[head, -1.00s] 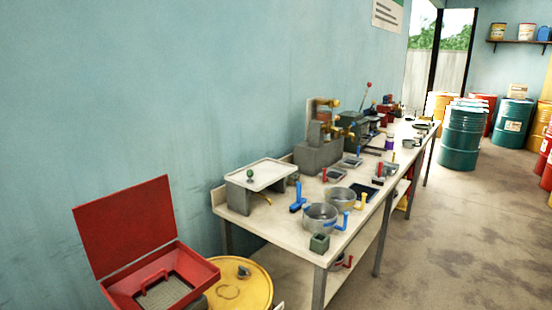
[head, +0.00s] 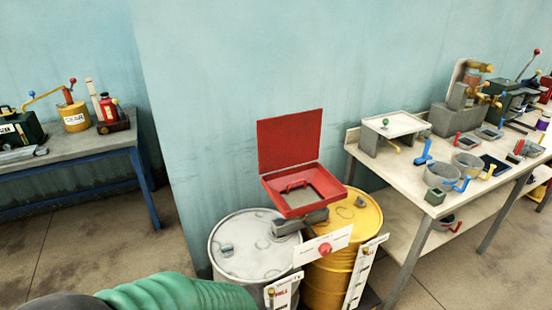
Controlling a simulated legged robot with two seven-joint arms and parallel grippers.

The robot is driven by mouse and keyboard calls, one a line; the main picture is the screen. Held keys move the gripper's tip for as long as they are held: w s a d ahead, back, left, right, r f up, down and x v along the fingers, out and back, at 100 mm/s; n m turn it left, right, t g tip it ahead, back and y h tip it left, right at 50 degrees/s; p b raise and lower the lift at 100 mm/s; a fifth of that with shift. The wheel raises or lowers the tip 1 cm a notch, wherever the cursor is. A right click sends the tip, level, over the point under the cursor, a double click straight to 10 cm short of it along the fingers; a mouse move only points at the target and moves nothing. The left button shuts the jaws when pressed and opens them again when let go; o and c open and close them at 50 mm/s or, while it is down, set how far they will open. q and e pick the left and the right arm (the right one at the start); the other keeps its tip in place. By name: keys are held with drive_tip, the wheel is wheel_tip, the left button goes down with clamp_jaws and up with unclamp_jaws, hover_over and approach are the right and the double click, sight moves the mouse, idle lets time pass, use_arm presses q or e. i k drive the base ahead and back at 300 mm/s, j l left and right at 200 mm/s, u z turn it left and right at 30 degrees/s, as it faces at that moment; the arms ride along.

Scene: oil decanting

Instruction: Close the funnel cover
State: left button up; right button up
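The red funnel (head: 303,199) sits above two drums, with a grey mesh in its square tray and a red handle on the mesh. Its red cover (head: 290,140) stands upright at the back edge of the tray, so the funnel is open. A grey pipe with a red knob (head: 325,249) is below the funnel. Neither of my grippers shows in the head view.
A white drum (head: 246,262) and a yellow drum (head: 352,225) stand under the funnel. A workbench (head: 425,215) with pots and tools is at right. A blue-legged bench (head: 75,165) is at left. A green ribbed hose-like part (head: 175,291) is at the bottom.

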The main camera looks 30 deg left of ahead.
sight(284, 141)
drive_tip(key=k+z, duration=0.15)
drive_tip(key=z, duration=0.25)
drive_tip(key=k+z, duration=0.15)
drive_tip(key=z, duration=0.25)
drive_tip(key=k+z, duration=0.1)
drive_tip(key=z, duration=0.25)
drive_tip(key=k+l+z, duration=0.15)
drive_tip(key=z, duration=0.25)
drive_tip(key=k+j, duration=0.2)
drive_tip(key=j, duration=0.55)
drive_tip(key=k+j, duration=0.2)
drive_tip(key=j, duration=0.55)
drive_tip(key=k+j+z, duration=0.1)
drive_tip(key=k+j, duration=0.15)
drive_tip(key=j, duration=0.5)
drive_tip(key=k+j, duration=0.2)
drive_tip(key=j, duration=0.55)
drive_tip(key=k+j, duration=0.25)
drive_tip(key=j, duration=0.5)
drive_tip(key=k+j, duration=0.25)
drive_tip(key=j, duration=0.5)
drive_tip(key=k+j+z, duration=0.1)
drive_tip(key=j, duration=0.6)
drive_tip(key=k+j, duration=0.4)
drive_tip(key=j, duration=0.35)
drive_tip(key=i+l+z, duration=0.1)
drive_tip(key=z, duration=0.4)
